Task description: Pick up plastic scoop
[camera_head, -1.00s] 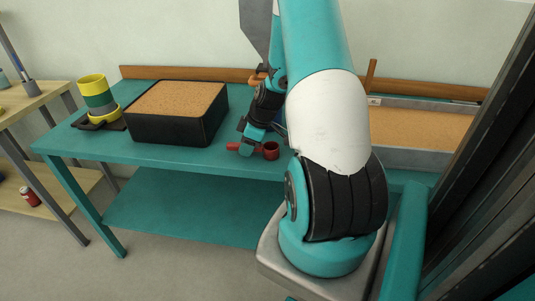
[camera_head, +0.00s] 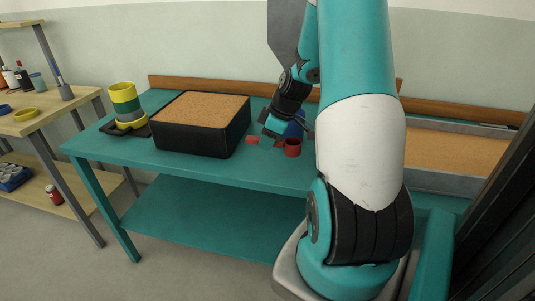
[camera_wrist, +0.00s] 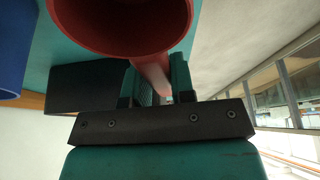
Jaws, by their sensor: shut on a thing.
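The plastic scoop (camera_head: 292,148) is red, with a round cup and a handle whose red end shows left of the fingers. My gripper (camera_head: 272,141) is over the teal bench near its front edge, shut on the scoop's handle. In the wrist view, the scoop's cup (camera_wrist: 120,22) fills the top, and its handle runs down between the two fingers of my gripper (camera_wrist: 156,82). The middle of the handle is hidden by the fingers in the head view. The scoop seems to be just above the bench top, but the gap is hard to tell.
A black box of tan grains (camera_head: 190,140) stands left of my gripper. A blue object (camera_head: 295,128) is close behind it, partly hidden. A grey tray (camera_head: 425,184) lies right. The bench front (camera_head: 215,170) is clear.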

